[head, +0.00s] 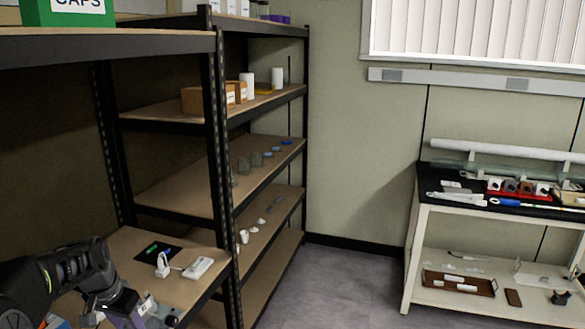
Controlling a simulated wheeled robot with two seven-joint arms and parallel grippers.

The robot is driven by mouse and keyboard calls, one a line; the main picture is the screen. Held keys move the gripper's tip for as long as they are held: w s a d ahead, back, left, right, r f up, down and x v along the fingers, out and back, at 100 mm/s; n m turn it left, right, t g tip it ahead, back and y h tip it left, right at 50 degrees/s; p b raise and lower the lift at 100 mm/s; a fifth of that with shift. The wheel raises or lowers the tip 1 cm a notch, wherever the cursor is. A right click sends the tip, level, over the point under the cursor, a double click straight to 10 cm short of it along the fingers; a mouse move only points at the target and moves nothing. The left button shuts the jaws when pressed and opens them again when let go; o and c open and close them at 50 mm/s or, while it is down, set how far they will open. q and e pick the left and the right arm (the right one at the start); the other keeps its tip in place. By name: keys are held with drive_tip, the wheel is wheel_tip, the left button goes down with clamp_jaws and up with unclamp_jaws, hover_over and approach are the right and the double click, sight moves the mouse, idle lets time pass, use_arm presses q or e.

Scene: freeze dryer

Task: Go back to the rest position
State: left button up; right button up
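My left arm (75,268) comes in at the lower left, bent at a dark joint. My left gripper (160,314) is at the bottom edge, partly cut off, beside or over the front of the low wooden shelf (135,245). Whether its fingers are apart or closed does not show clearly. My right gripper is not in view.
The black-framed shelf unit (215,150) stands close on the left. A white device (198,268) and a white stand (162,264) are near my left gripper. Grey floor (345,285) is clear toward the cluttered lab table (425,207) at right.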

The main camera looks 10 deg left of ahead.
use_arm(q)
drive_tip(key=w+d+f+n+t, duration=0.2)
drive_tip(key=w+d+f, duration=0.3)
drive_tip(key=d+f, duration=0.4)
drive_tip(key=s+d+f+h, duration=0.2)
drive_tip(key=s+d+f, duration=0.1)
drive_tip(key=d+f, duration=1)
drive_tip(key=s+d+f+g+h, duration=0.1)
drive_tip(key=s+d+f, duration=0.4)
drive_tip(key=s+d, duration=0.6)
drive_tip(key=s+d+f+g+h, duration=0.1)
drive_tip(key=s+d+f+g, duration=0.2)
drive_tip(key=s+d, duration=0.8)
drive_tip(key=shift+s+d+f+m+h, duration=0.25)
drive_tip(key=shift+f+m+h, duration=0.15)
drive_tip(key=shift+f, duration=0.45)
drive_tip(key=shift+a, duration=0.1)
